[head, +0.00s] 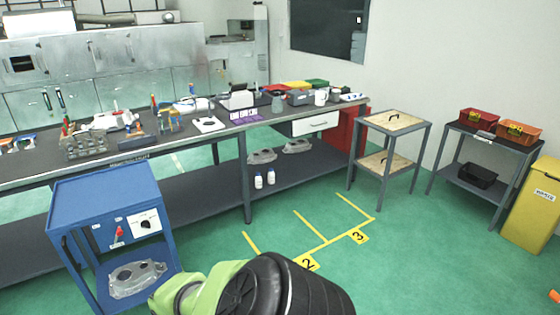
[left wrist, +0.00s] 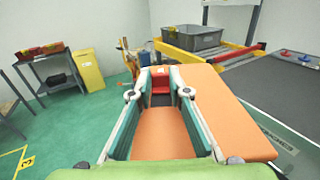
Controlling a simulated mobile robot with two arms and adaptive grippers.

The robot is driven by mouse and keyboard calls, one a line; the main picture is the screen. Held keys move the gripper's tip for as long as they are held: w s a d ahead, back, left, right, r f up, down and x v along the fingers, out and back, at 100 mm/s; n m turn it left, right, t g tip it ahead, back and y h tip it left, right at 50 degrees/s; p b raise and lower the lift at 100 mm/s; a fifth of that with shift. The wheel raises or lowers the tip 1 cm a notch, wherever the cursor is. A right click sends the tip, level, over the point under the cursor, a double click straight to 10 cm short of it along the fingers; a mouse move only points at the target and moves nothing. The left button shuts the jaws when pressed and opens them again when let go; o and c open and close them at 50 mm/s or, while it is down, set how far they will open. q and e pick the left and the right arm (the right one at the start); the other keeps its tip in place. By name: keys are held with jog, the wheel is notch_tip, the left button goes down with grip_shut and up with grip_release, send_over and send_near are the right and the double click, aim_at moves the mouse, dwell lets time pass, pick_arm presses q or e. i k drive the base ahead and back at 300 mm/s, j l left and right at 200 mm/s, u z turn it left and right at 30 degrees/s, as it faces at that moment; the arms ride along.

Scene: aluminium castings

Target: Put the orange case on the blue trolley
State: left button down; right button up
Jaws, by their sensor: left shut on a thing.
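The blue trolley (head: 85,200) stands at the lower left in the head view. The middle of its top is bare, and a grey casting (head: 136,279) lies on its lower shelf. The orange case (left wrist: 228,112) fills the middle and right of the left wrist view. My left gripper (left wrist: 160,92) is shut on it, with orange showing between and to the right of the fingers. The exact contact is partly hidden. In the head view my left gripper is out of sight, and only an orange bit shows at the lower right edge. My right gripper is in neither view.
A long workbench (head: 135,158) with tools runs behind the trolley. A small table with wooden shelves (head: 395,122), a rack with bins (head: 500,143) and a yellow bin (head: 532,205) stand right. Green floor with yellow markings (head: 325,240) is open between. A grey crate (left wrist: 192,38) sits beyond the case.

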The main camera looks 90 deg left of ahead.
aim_at(107, 190)
jog(key=j+u, duration=0.1)
jog(key=u, duration=0.3)
jog(key=j+u, duration=0.15)
jog(key=u, duration=0.25)
jog(key=k+j+u, duration=0.1)
jog(key=u, duration=0.3)
jog(key=j+u, duration=0.15)
jog(key=u, duration=0.25)
jog(key=j+u, duration=0.4)
jog(key=i+j+u, duration=0.15)
jog(key=u, duration=0.25)
jog(key=i+j+u, duration=0.2)
jog(key=u, duration=0.2)
jog(key=i+j+u, duration=0.15)
jog(key=j+u, duration=0.25)
jog(key=i+j+u, duration=0.1)
jog(key=i+j, duration=0.25)
jog(key=i, duration=0.15)
jog(key=i+j+u, duration=0.1)
jog(key=i+j, duration=0.15)
jog(key=i, duration=0.25)
